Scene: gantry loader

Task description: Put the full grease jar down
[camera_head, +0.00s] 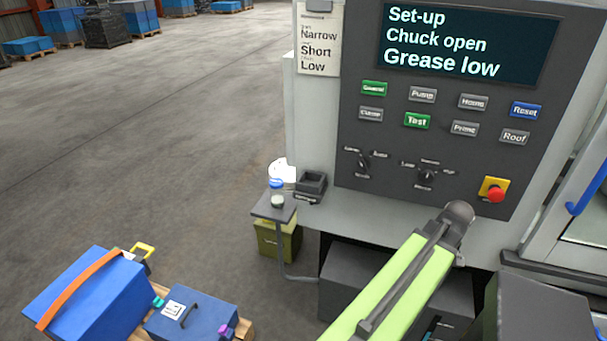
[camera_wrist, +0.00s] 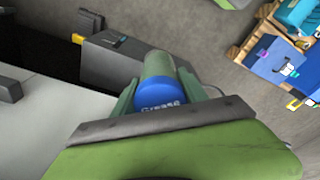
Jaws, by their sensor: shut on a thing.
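In the wrist view my gripper (camera_wrist: 160,80) is shut on a jar with a blue lid (camera_wrist: 158,94) and a grey-green body (camera_wrist: 157,64). One finger lies on each side of the jar. What is beneath the jar is hard to tell. In the head view my green arm reaches up from the bottom toward the machine; my gripper and the held jar do not show there. Another small jar with a blue cap (camera_head: 277,186) stands on a small grey shelf (camera_head: 263,210) at the machine's left.
A dark square holder (camera_head: 312,183) sits on the machine's ledge beside the shelf. An olive bin (camera_head: 270,240) stands under the shelf. The control panel (camera_head: 440,140) reads "Grease low". Blue cases (camera_head: 90,290) stand on a pallet at lower left. Open floor lies beyond.

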